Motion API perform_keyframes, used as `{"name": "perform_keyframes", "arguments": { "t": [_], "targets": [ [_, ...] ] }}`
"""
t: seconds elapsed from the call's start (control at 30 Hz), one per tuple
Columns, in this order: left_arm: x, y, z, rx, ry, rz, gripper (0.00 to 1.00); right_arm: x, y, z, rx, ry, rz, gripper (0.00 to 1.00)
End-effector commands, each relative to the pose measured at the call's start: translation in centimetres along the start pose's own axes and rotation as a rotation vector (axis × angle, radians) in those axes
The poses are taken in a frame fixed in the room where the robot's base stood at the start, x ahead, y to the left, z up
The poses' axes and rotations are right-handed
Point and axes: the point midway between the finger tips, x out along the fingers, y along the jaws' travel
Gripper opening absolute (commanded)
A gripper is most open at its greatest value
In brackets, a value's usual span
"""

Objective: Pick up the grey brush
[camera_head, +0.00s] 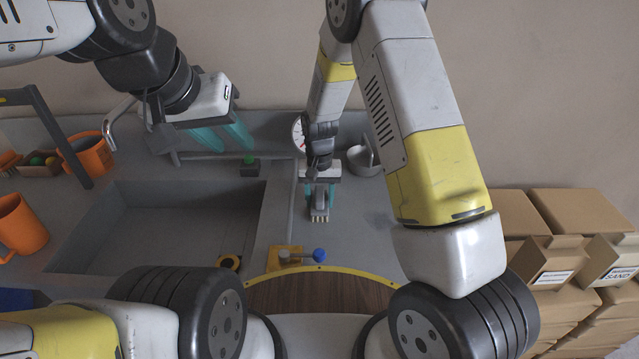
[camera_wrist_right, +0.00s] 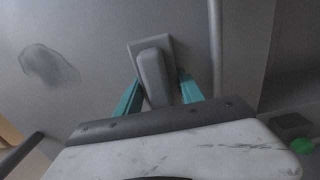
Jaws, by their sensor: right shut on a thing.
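The grey brush (camera_head: 319,210) has pale bristles along its lower edge. It shows near the middle of the head view, over the grey counter right of the sink. My right gripper (camera_head: 319,193) is shut on it, with a teal finger on each side. In the right wrist view the brush's grey block and handle (camera_wrist_right: 153,75) sit between the teal fingertips (camera_wrist_right: 160,92). I cannot tell whether the brush touches the counter. My left gripper (camera_head: 223,138) is open and empty, above the back edge of the sink, its teal fingers apart.
The sink basin (camera_head: 165,225) lies left of the brush. Orange containers (camera_head: 20,225) stand at the far left. A round dial (camera_head: 298,134) and a grey vessel (camera_head: 362,160) are behind. A blue-knobbed fitting (camera_head: 319,255) is in front. Cardboard boxes (camera_head: 570,215) are stacked right.

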Motion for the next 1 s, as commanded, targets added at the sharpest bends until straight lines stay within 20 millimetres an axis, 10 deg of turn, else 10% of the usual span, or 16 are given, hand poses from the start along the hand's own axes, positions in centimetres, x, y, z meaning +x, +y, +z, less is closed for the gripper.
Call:
{"name": "perform_keyframes", "arguments": {
  "t": [0.23, 0.7, 1.0],
  "targets": [
    [0.0, 0.0, 0.0, 0.0, 0.0, 0.0, 0.36, -1.0, 0.0, -0.1, 0.0, 0.003, -0.001, 0.0],
    [0.0, 0.0, 0.0, 0.0, 0.0, 0.0, 0.36, -9.2, 0.0, -0.1, 0.0, 0.002, -0.001, 0.0],
    [0.0, 0.0, 0.0, 0.0, 0.0, 0.0, 0.36, -10.1, 0.0, 0.0, 0.0, 0.0, 0.0, 0.0]
  ]
}}
